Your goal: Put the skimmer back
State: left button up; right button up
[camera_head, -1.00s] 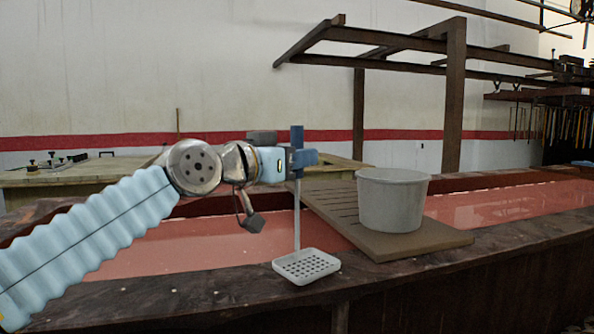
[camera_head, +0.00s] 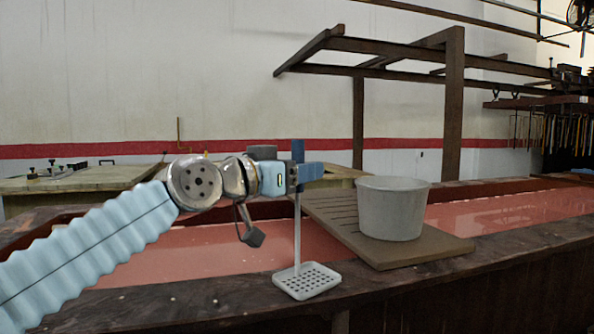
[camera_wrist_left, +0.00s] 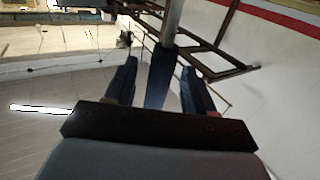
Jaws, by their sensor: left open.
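The skimmer has a white perforated plate (camera_head: 307,281) at the bottom, a thin grey rod and a blue upright handle (camera_head: 298,151). It stands upright, its plate in front of the vat's near wooden rim in the head view; I cannot tell whether it touches the rim. My left gripper (camera_head: 308,172) is at the handle. In the left wrist view the handle (camera_wrist_left: 160,82) lies between the two parted fingers, with a gap on each side, so the gripper is open around it. My right gripper is not in view.
A grey bucket (camera_head: 393,210) stands on a slatted brown board (camera_head: 425,250) across the vat of pinkish liquid (camera_head: 480,212), right of the skimmer. A dark rack frame (camera_head: 453,100) rises behind. Tools hang at the far right. A bench (camera_head: 75,180) is at the back left.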

pick_arm(q)
jog(key=b+v, duration=0.6)
jog(key=v, duration=0.6)
jog(key=shift+r+b, duration=0.15)
jog(key=shift+b, duration=0.2)
